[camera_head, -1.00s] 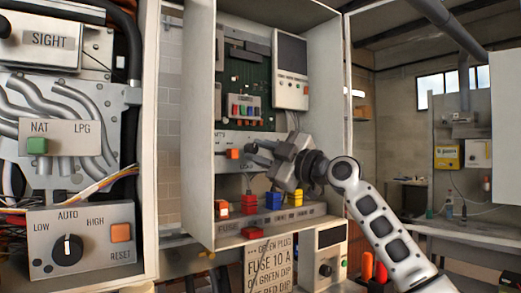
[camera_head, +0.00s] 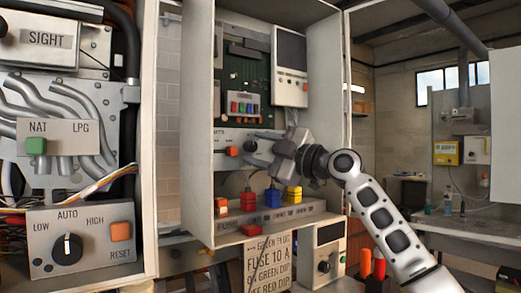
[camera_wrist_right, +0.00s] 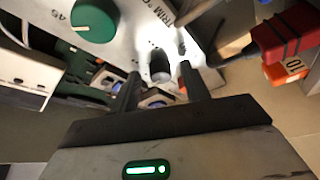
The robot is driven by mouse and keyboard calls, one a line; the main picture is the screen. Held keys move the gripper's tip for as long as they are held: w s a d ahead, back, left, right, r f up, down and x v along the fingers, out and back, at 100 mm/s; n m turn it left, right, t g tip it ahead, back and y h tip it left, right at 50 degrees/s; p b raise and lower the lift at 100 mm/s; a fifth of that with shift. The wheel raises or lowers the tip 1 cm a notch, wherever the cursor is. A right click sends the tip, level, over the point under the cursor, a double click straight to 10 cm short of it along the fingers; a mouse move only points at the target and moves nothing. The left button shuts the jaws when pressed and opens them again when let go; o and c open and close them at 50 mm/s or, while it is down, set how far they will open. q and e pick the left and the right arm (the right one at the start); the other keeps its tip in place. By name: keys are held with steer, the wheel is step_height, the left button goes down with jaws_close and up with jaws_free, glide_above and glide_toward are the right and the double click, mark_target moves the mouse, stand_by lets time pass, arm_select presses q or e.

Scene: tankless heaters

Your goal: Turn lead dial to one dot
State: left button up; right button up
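My right gripper (camera_head: 262,147) is in front of the panel in the middle cabinet, beside a small dark dial (camera_head: 250,146). In the right wrist view my two fingers (camera_wrist_right: 158,88) stand apart, and a dark grey round knob (camera_wrist_right: 160,68) shows between and just beyond them. I cannot tell whether they touch it. My left gripper is out of view.
Red (camera_head: 248,201), blue (camera_head: 272,198) and yellow (camera_head: 294,194) plugs stand on a ledge below the panel. The cabinet's side walls (camera_head: 200,120) flank it. At left is a LOW/AUTO/HIGH box (camera_head: 100,215). A printed note (camera_head: 268,262) hangs below.

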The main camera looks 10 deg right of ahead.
arm_select(q)
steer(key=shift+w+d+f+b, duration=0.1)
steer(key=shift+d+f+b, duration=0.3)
steer(key=shift+b, duration=1)
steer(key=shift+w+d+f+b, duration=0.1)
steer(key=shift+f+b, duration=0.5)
steer(key=shift+b, duration=0.8)
arm_select(e)
steer(key=v, duration=1.6)
